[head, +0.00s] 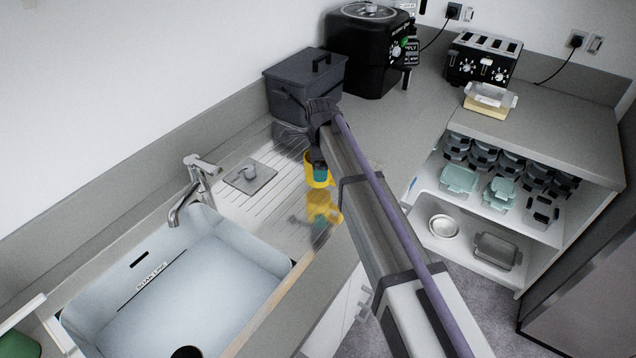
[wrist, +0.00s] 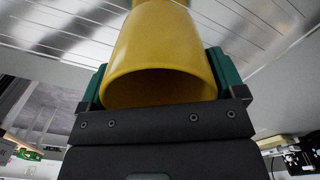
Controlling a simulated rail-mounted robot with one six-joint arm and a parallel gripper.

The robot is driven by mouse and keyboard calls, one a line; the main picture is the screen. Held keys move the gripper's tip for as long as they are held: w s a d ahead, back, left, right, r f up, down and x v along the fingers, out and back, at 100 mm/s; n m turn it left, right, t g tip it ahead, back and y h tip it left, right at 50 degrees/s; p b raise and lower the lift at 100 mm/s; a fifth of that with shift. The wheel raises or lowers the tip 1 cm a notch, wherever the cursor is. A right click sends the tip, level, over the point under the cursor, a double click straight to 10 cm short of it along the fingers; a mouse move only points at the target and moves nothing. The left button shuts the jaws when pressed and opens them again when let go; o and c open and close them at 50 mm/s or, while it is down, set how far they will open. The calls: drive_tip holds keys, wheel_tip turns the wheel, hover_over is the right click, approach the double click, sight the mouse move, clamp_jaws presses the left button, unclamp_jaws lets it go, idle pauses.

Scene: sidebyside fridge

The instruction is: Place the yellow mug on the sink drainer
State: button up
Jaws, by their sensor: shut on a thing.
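The yellow mug (head: 316,181) is in my gripper (head: 319,172), which is shut on it with teal fingers. In the wrist view the yellow mug (wrist: 160,45) fills the space between the teal fingers of my gripper (wrist: 160,85), with its open rim facing the camera. The ribbed metal sink drainer (head: 285,190) lies below the mug, and its grooves show behind the mug in the wrist view (wrist: 60,30). A yellow reflection of the mug shows on the drainer. I cannot tell whether the mug's base touches the drainer.
The sink basin (head: 190,285) with its tap (head: 195,185) lies left of the drainer. A grey plug piece (head: 250,176) lies on the drainer. A dark bin (head: 304,85) and a black appliance (head: 368,50) stand behind. A butter dish (head: 489,100) and toaster (head: 483,60) are at right.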

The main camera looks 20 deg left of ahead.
wheel_tip(320, 180, down, 4)
drive_tip(key=b, duration=0.4)
drive_tip(key=shift+d+r, duration=0.1)
drive_tip(key=shift+r, duration=0.25)
drive_tip(key=shift+c, duration=0.6)
drive_tip(key=shift+f, duration=0.2)
drive_tip(key=o, duration=0.9)
drive_tip(key=shift+o, duration=0.2)
drive_tip(key=shift+r, duration=0.1)
wheel_tip(320, 180, up, 12)
drive_tip(key=p, duration=1.2)
drive_tip(key=shift+r, duration=0.15)
